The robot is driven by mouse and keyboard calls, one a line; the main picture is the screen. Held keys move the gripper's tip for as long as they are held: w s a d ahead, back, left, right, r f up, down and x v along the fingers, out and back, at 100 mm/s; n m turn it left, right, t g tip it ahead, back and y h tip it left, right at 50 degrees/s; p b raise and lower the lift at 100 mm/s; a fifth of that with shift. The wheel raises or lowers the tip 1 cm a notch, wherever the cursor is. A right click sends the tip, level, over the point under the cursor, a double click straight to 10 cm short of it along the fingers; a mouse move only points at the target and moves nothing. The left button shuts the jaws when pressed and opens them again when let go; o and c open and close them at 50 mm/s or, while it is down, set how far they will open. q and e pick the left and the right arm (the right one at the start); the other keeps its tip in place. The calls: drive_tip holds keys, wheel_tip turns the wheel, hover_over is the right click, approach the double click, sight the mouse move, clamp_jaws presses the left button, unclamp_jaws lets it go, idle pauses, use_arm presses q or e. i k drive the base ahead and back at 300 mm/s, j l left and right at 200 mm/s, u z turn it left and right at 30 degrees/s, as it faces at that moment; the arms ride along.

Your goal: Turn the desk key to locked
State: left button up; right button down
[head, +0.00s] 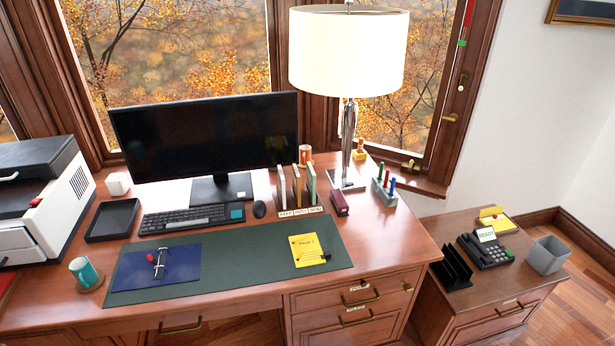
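The wooden desk (420,250) fills the middle of the head view. Its right pedestal has an upper drawer (328,299) with a brass handle (361,299). A small metal fitting (364,284) sits above that handle, and a small brass piece (407,286) shows at the drawer's right end. Either could be the desk key or its lock; they are too small to tell, and I cannot read which way a key is turned. Neither of my grippers is in view.
A monitor (207,137), keyboard (192,219), lamp (348,50), green desk mat (330,262) and mug (84,272) are on the desk. A printer (40,200) stands left. A side cabinet (500,290) with a telephone (487,250) stands right. Floor shows at lower right.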

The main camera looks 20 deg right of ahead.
sight(407, 287)
drive_tip(key=z, duration=1.15)
